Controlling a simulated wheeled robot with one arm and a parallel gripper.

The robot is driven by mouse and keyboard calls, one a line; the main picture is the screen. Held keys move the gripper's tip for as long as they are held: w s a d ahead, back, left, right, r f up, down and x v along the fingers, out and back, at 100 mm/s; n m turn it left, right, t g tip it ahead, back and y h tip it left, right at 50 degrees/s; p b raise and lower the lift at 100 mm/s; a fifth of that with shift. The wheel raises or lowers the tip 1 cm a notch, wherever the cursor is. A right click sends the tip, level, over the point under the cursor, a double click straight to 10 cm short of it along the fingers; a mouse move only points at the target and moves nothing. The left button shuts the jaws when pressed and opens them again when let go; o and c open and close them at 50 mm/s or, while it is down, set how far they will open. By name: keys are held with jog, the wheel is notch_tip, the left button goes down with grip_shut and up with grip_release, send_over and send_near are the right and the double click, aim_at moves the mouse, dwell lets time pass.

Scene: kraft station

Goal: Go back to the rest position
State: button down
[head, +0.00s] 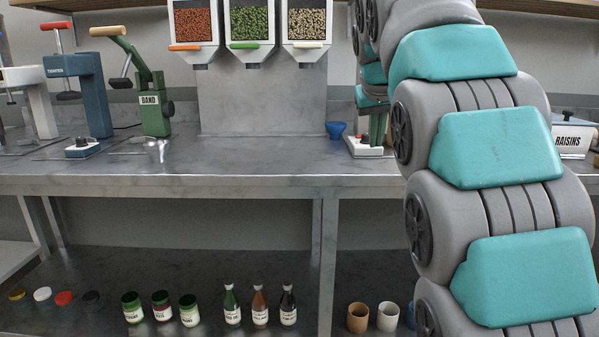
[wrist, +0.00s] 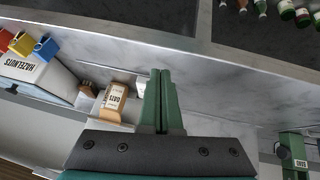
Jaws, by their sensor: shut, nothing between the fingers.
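My gripper (wrist: 161,100) shows in the wrist view with its two green fingers together and nothing between them. It points over the grey counter (wrist: 240,85), with free space around the fingertips. In the wrist view, which looks upside down, a brown bag labelled OATS (wrist: 117,100) stands just left of the fingers.
Presses, including a green one marked BAND (head: 152,105), stand on the counter's left. Three dispensers (head: 249,25) hang at the back. A blue cup (head: 336,130) sits mid-counter. Jars (head: 161,306) and bottles (head: 260,307) stand on the shelf below. A HAZELNUTS box (wrist: 35,75) shows left.

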jog(key=s+f+g+y, duration=0.1)
jog(key=s+f+g, duration=0.3)
jog(key=s+f, duration=1.4)
jog(key=s+f+g, duration=0.4)
jog(key=s+f, duration=1.3)
jog(key=s, duration=0.6)
jog(key=shift+s+f+g+y, duration=0.4)
jog(key=shift+a, duration=0.1)
